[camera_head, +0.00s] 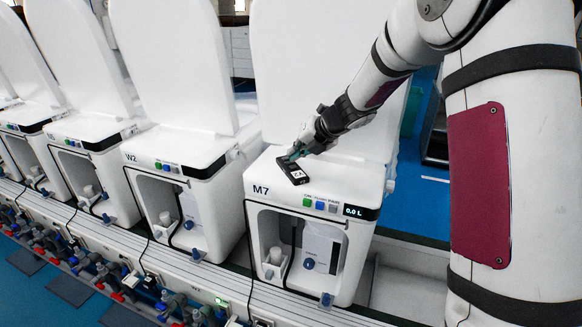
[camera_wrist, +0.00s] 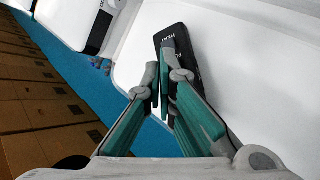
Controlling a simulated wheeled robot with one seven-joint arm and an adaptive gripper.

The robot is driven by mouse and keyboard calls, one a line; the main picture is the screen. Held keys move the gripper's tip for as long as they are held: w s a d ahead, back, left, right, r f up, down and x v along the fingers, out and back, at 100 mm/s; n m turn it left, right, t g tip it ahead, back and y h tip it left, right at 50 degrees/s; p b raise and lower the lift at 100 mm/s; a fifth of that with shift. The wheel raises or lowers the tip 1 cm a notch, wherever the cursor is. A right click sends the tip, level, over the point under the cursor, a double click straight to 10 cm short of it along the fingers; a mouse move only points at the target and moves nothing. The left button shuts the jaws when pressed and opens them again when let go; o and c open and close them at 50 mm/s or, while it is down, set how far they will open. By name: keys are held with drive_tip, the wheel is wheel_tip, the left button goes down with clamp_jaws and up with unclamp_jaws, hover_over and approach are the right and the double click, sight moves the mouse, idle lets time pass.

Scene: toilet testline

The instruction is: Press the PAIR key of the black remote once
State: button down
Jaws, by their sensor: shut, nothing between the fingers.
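The M7 unit's front panel has green, blue and grey buttons (camera_head: 320,205) and a display (camera_head: 355,211) reading 0.0 L. A raised white lid (camera_head: 310,80) stands behind. The W2 unit (camera_head: 175,150) and more units stand to the left. The top around the remote is clear.

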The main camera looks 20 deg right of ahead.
sight(295, 166)
drive_tip(key=shift+w+d+f, duration=0.2)
drive_tip(key=shift+d+f, duration=0.1)
drive_tip(key=shift+f, duration=0.2)
drive_tip(key=shift+s+f+b, duration=0.1)
drive_tip(key=shift+f+b, duration=0.3)
drive_tip(key=shift+b, duration=0.05)
idle(0.7)
drive_tip(key=shift+a+r, duration=0.1)
drive_tip(key=shift+r, duration=0.05)
drive_tip(key=shift+r+p, duration=0.7)
drive_tip(key=shift+p, duration=0.3)
drive_tip(key=shift+s+r+p, duration=0.1)
drive_tip(key=shift+r+p, duration=2.05)
drive_tip(key=shift+r, duration=0.4)
drive_tip(key=shift+a, duration=0.1)
